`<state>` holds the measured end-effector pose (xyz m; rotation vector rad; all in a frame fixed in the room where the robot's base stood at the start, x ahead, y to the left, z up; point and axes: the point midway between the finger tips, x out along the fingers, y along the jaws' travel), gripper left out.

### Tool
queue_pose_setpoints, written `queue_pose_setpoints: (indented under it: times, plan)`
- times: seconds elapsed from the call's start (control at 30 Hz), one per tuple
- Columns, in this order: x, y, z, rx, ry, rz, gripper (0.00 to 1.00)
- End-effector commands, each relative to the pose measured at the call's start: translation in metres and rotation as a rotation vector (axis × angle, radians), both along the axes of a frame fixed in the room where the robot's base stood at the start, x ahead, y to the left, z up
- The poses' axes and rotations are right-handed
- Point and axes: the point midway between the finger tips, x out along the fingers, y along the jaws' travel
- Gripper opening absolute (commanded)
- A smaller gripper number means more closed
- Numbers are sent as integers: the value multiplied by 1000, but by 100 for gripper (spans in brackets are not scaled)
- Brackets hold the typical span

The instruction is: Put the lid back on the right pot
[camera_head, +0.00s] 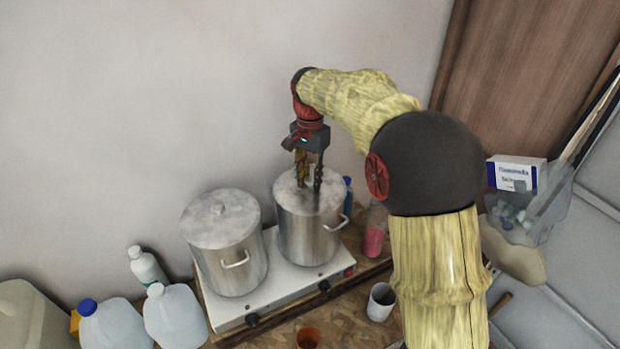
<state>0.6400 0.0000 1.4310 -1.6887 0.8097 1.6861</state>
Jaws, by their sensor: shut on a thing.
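The right pot (309,237) is a tall steel pot on the right side of a white two-burner hot plate. A pale grey round lid (290,199) lies level at its top. I cannot tell whether the lid rests fully on the rim or is slightly above it. My gripper (309,184) points down over the middle of this lid, with its fingers shut on the lid's knob, which the fingers hide.
The hot plate (283,284) stands on a wooden-board table. White jugs (174,317) and a bottle (147,267) are at the left. A cup (381,302), an orange pot (308,338) and a pink-filled bottle (374,240) are near the right pot. A blue-and-white box (515,173) is at the right.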

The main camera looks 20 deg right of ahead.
Motion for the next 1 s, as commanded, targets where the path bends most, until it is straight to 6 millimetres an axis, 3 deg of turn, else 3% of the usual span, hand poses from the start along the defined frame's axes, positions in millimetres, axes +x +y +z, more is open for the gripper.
queue_pose_setpoints:
  times: [0.07, 0.1, 0.43, 0.67, 1.0]
  plan:
    - [0, 0, 1, 0, -1, 0, 0]
    - [0, 0, 1, 1, -1, 0, 25]
    - [0, 0, 0, 0, 0, 0, 44]
    - [0, 0, 0, 0, 0, 0, 45]
    - [0, 0, 0, -1, 1, 0, 63]
